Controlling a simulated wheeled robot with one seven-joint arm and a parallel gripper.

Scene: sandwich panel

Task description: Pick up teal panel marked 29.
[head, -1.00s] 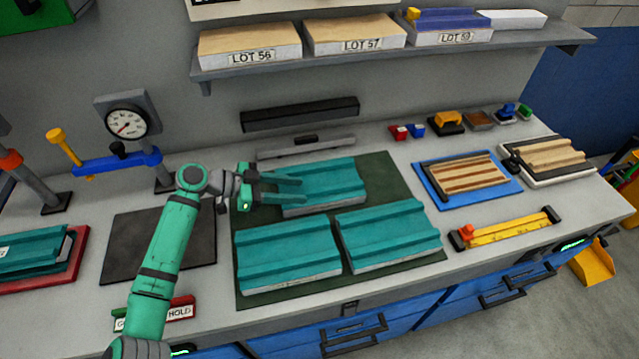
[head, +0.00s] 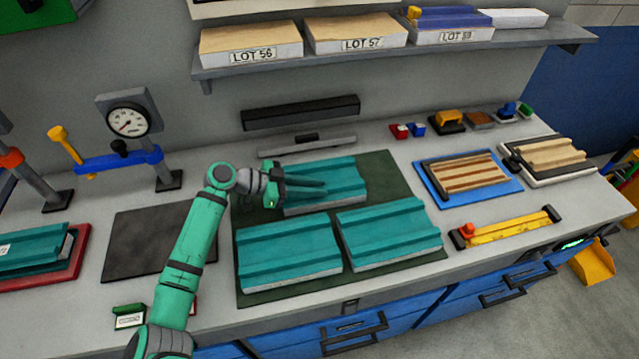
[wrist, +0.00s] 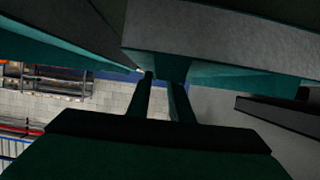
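Three ribbed teal panels lie on a dark green mat (head: 404,185): a back panel (head: 345,178), a front left panel (head: 288,254) and a front right panel (head: 390,233). No number is legible on them. My gripper (head: 318,184) reaches in from the left over the back panel and hides part of it. In the wrist view its two fingers (wrist: 162,88) are close together with a narrow gap, and a teal rib (wrist: 160,66) sits at their tips. They appear shut on this rib. The back panel rests on the mat.
More teal panels lie on a red tray (head: 60,275) at left. A dark plate (head: 150,250) and a gauge stand (head: 128,121) are nearby. A blue tray (head: 508,190) and a yellow level (head: 507,232) lie at right. A shelf (head: 350,62) hangs above.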

